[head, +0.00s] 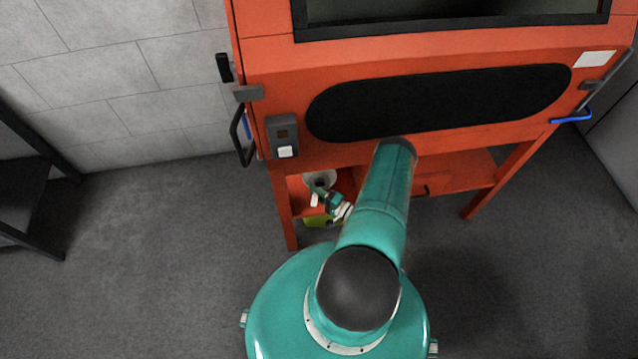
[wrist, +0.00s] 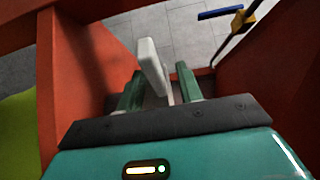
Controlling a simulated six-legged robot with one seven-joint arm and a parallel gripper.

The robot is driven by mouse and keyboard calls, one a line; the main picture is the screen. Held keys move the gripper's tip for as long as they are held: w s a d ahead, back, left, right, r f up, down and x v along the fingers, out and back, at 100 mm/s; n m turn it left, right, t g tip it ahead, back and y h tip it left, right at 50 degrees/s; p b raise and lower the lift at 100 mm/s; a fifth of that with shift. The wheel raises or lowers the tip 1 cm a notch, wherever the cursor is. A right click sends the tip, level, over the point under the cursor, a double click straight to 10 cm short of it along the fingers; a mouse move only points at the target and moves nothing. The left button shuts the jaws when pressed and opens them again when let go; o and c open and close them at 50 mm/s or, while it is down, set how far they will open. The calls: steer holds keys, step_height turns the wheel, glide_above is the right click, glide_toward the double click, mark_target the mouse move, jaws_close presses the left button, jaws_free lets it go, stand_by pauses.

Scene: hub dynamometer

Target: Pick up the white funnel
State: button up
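In the head view the white funnel (head: 312,179) shows as a pale round mouth on the low orange shelf, under the machine's left end. My gripper (head: 320,191) reaches in beside it, partly covering it. In the wrist view a white slab-like part (wrist: 151,66), apparently of the funnel, stands in front of and partly between the fingers of my gripper (wrist: 160,88). The fingers are apart, with gaps showing around the white part. I see no clear grip on it. The rest of the funnel is hidden in the wrist view.
The orange machine (head: 440,60) overhangs the shelf (head: 455,172), with its legs at either side. A yellow-green object (head: 317,221) lies close to my wrist. A blue bar (wrist: 220,13) shows beyond the fingers. Grey floor (head: 170,260) is clear to the left.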

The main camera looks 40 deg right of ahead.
jaws_close()
steer(key=shift+r, duration=0.25)
